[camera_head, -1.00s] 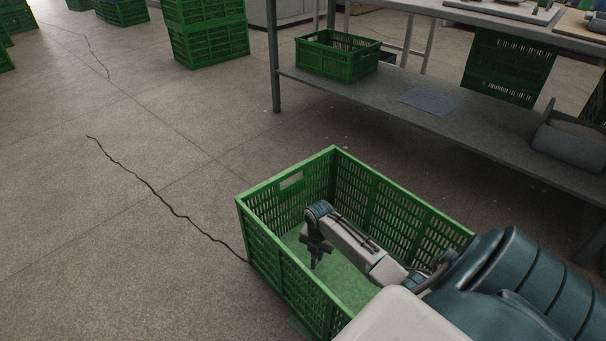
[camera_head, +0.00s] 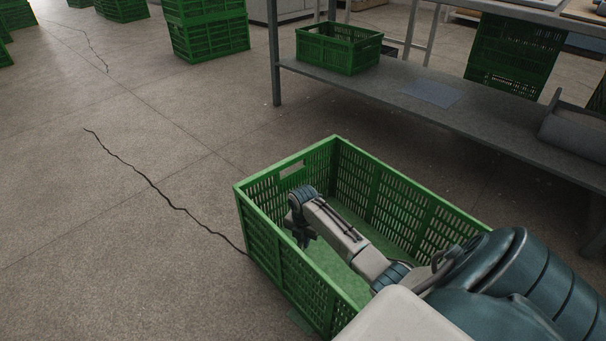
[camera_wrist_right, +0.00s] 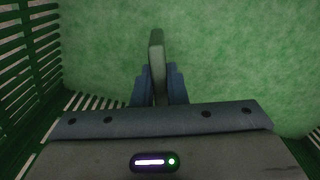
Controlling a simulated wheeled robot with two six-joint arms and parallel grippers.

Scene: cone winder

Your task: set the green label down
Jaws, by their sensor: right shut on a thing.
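My right gripper (camera_head: 304,240) reaches down inside a green plastic crate (camera_head: 262,238) with slotted walls. In the right wrist view, the gripper (camera_wrist_right: 158,82) is shut on a thin grey-green piece, the green label (camera_wrist_right: 157,50), which stands edge-on between the blue fingers. The crate's mottled green floor (camera_wrist_right: 235,60) lies beyond it. I cannot tell whether the label touches that floor. In the head view the label cannot be made out. My left gripper is not in view.
The crate's slotted walls (camera_wrist_right: 28,60) stand close around my right arm. A grey table with a low shelf (camera_head: 400,105) is behind the crate, with a smaller green crate (camera_head: 338,52) on it. Stacked green crates (camera_head: 208,32) stand farther back. The cracked floor at left is clear.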

